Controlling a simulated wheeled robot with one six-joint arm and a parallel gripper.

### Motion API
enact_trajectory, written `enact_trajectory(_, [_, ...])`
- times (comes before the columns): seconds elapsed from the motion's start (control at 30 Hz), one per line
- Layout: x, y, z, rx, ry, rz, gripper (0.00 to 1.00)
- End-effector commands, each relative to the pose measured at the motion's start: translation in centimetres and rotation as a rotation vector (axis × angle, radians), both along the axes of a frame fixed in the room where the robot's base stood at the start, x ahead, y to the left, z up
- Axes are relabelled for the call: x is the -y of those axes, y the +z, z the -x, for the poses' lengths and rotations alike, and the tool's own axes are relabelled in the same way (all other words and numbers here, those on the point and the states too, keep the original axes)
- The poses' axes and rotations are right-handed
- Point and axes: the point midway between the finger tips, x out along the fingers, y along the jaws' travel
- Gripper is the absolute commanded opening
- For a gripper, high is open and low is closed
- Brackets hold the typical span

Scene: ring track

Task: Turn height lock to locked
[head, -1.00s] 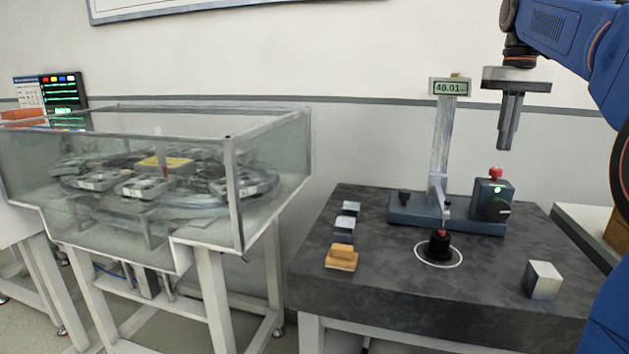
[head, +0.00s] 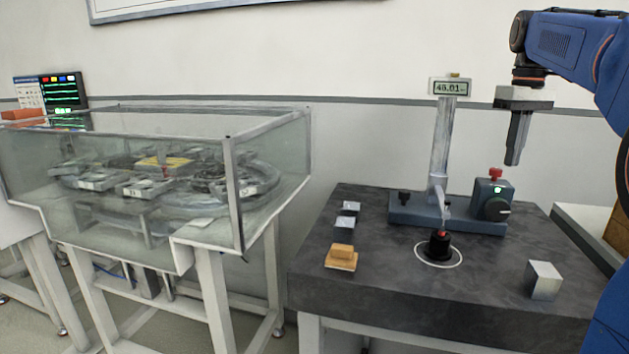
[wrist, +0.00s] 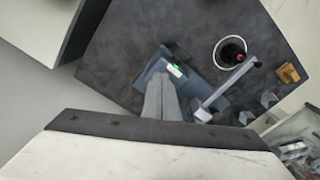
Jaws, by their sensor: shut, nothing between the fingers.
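A height gauge stands on a dark stone table, with a blue-grey base (head: 425,213), an upright column (head: 439,150) and a display (head: 450,88) reading about 46.01. At the base's right end is a box (head: 484,190) with a green light, a red knob (head: 495,173) on top and a black dial (head: 497,208) with a white mark on its front. I cannot tell which control is the height lock. My gripper (head: 513,163) is shut and empty, pointing down above and slightly right of the box, apart from it. In the wrist view its fingers (wrist: 160,82) partly cover the box.
A black part with a red top (head: 438,245) sits in a white ring under the gauge arm. Small metal blocks (head: 347,222), a wooden block (head: 341,257) and a steel cube (head: 543,280) lie on the table (head: 400,285). A glass-walled ring track (head: 150,190) stands left.

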Motion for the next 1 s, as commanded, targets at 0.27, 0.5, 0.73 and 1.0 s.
enact_trajectory(0.27, [0.0,-2.1,0.1,0.0,0.0,0.0,0.0])
enact_trajectory(0.5, [0.0,-2.5,0.0,0.0,-0.001,0.0,0.0])
enact_trajectory(0.73, [0.0,-2.5,0.0,0.0,-0.001,0.0,0.0])
enact_trajectory(1.0, [-0.1,-2.5,-0.1,0.0,0.0,0.0,0.0])
